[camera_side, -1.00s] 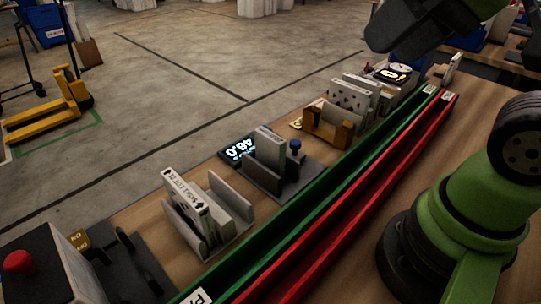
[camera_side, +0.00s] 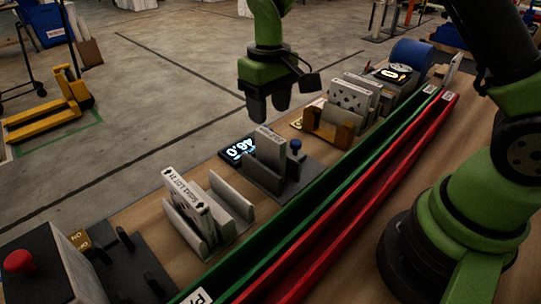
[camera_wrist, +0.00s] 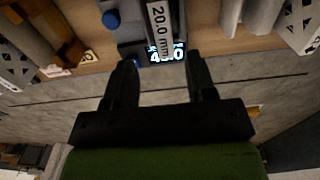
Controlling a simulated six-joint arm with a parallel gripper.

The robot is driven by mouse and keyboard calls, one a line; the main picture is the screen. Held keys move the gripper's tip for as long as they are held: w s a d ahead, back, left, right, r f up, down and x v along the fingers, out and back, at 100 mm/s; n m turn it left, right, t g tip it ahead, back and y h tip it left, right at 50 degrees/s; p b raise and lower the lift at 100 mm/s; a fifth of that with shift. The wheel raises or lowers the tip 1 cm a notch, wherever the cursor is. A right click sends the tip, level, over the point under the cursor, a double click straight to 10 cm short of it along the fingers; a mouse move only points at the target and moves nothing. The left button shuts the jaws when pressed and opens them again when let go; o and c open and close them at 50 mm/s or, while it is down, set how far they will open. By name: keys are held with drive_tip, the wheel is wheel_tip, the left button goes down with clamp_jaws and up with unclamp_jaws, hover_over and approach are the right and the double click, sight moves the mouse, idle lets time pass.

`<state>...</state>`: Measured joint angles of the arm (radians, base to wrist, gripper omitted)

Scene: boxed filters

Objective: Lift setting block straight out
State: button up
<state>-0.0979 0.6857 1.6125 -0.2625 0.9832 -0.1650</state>
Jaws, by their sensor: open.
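The setting block (camera_side: 269,146) is a light grey upright plate standing in the dark gauge fixture (camera_side: 262,176). In the wrist view the setting block (camera_wrist: 158,24) shows its top edge, marked "20.0 mm". My gripper (camera_side: 268,112) is open and empty, above the fixture and apart from the block. In the wrist view my gripper (camera_wrist: 162,72) has its two dark fingers spread, with the block beyond the tips between them. A lit display (camera_side: 237,149) reading about 46.0 sits beside the fixture. The block's lower part is hidden in the fixture.
A blue knob (camera_side: 295,145) stands right of the block. A rack with a labelled boxed filter (camera_side: 188,194) is to the left, and an orange-brown holder (camera_side: 328,128) with white plates is behind. Green (camera_side: 330,200) and red (camera_side: 345,212) channels run along the bench.

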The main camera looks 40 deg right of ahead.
sight(270, 147)
wheel_tip(270, 147, down, 4)
drive_tip(key=shift+s+r, duration=0.1)
drive_tip(key=shift+r, duration=0.05)
drive_tip(key=shift+s+a+f, duration=0.15)
drive_tip(key=shift+s+f, duration=0.05)
drive_tip(key=shift+f, duration=1.2)
drive_tip(key=shift+s+a+f, duration=0.1)
drive_tip(key=shift+s+f, duration=0.05)
drive_tip(key=shift+f, duration=1.2)
clamp_jaws()
